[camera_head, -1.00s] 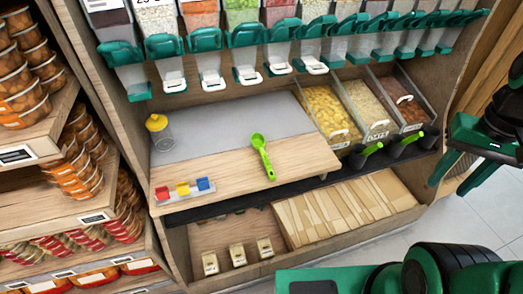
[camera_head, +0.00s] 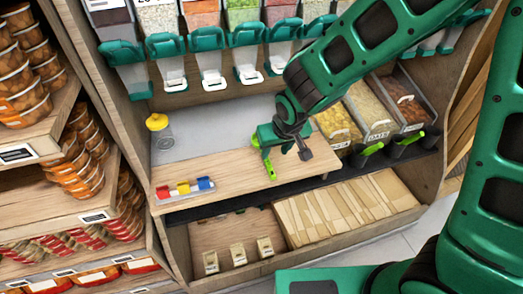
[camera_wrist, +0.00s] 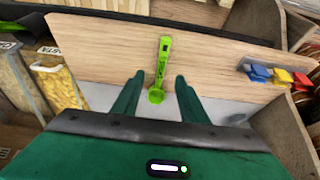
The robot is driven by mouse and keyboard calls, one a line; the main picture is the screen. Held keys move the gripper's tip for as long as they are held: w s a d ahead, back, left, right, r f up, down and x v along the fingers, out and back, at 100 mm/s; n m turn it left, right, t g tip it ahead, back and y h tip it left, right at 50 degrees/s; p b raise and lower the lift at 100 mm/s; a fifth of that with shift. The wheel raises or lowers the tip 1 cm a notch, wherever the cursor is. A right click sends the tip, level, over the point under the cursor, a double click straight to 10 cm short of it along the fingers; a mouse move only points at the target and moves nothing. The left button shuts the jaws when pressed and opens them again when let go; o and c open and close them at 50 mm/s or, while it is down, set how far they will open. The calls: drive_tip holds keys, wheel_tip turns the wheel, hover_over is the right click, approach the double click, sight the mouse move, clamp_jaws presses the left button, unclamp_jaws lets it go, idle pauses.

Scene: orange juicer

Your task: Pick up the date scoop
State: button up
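The date scoop is a bright green scoop (camera_head: 269,168) lying on the wooden counter. In the head view my gripper (camera_head: 280,152) is over its bowl end and hides most of it, so mainly the handle shows. In the wrist view the whole scoop (camera_wrist: 162,70) shows, with its handle pointing away and its bowl between the fingertips. My gripper (camera_wrist: 158,80) is open there, with a finger on each side of the bowl and gaps on both sides. I cannot tell how high the fingers are above the counter.
The wooden counter (camera_head: 205,172) is mostly clear. A yellow-lidded jar (camera_head: 159,131) stands at its left. Bins of dry goods (camera_head: 340,125) are at the right. Dispensers (camera_head: 205,65) hang above.

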hover_over(268, 162)
drive_tip(key=s+d, duration=0.1)
drive_tip(key=s, duration=0.2)
drive_tip(key=f, duration=0.4)
drive_tip(key=shift+w+d+f, duration=0.2)
drive_tip(key=shift+f, duration=0.2)
drive_tip(key=shift+a+x, duration=0.15)
drive_tip(key=shift+x, duration=1.15)
drive_tip(key=shift+a+x, duration=0.2)
drive_tip(key=shift+x, duration=1.05)
drive_tip(key=shift+w, duration=0.1)
clamp_jaws()
